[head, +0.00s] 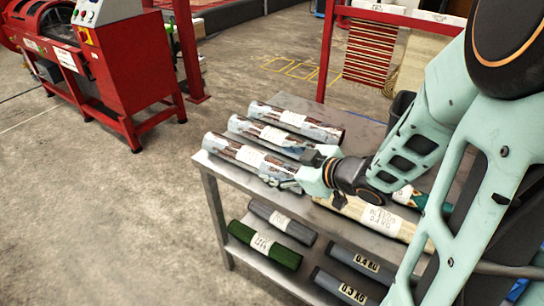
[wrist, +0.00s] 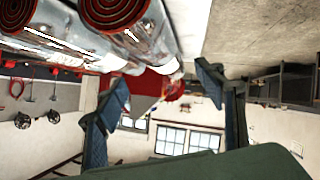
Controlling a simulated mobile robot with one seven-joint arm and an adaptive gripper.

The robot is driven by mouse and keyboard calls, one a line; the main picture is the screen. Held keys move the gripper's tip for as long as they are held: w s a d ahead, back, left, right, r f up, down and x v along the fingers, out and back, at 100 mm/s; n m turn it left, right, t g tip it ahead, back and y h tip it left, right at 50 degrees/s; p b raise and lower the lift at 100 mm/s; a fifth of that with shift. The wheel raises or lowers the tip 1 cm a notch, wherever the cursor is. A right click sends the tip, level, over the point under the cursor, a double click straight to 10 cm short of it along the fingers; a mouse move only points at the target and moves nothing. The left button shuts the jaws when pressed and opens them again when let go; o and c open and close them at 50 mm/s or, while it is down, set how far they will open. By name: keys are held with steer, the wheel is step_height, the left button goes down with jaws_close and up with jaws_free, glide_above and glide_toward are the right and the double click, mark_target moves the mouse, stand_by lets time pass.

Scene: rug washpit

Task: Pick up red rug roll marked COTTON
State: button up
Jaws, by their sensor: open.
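Three reddish rug rolls in clear wrap with white labels lie side by side on the steel table: a back one (head: 325,131), a middle one (head: 247,124) and a front one (head: 222,146). Their labels are too small to read, so I cannot tell which is marked COTTON. My gripper (head: 289,184) is at the table's front edge, by the right end of the front roll, which it partly hides. In the wrist view my gripper (wrist: 165,88) is open, with nothing between its fingers. Red spiral roll ends (wrist: 112,10) show at the upper left there, apart from the fingers.
A cream roll (head: 345,206) and a teal-patterned roll (head: 408,196) lie right of my gripper on the table (head: 213,167). A green roll (head: 284,257), a grey roll (head: 297,231) and more labelled rolls lie on the lower shelf.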

mark_target(261, 160)
steer(key=shift+s+a+f, duration=0.1)
steer(key=shift+s+f, duration=0.05)
steer(key=shift+f, duration=0.1)
steer(key=b+x, duration=0.2)
steer(key=x, duration=0.3)
steer(key=shift+s, duration=0.15)
steer(key=b+x, duration=0.1)
steer(key=x, duration=0.1)
steer(key=b+x, duration=0.1)
steer(key=x, duration=0.1)
steer(key=b+x, duration=0.1)
steer(key=shift+w+a+r, duration=0.1)
steer(key=shift+w+a, duration=0.1)
steer(key=shift+w, duration=0.25)
steer(key=shift+r, duration=0.1)
jaws_close()
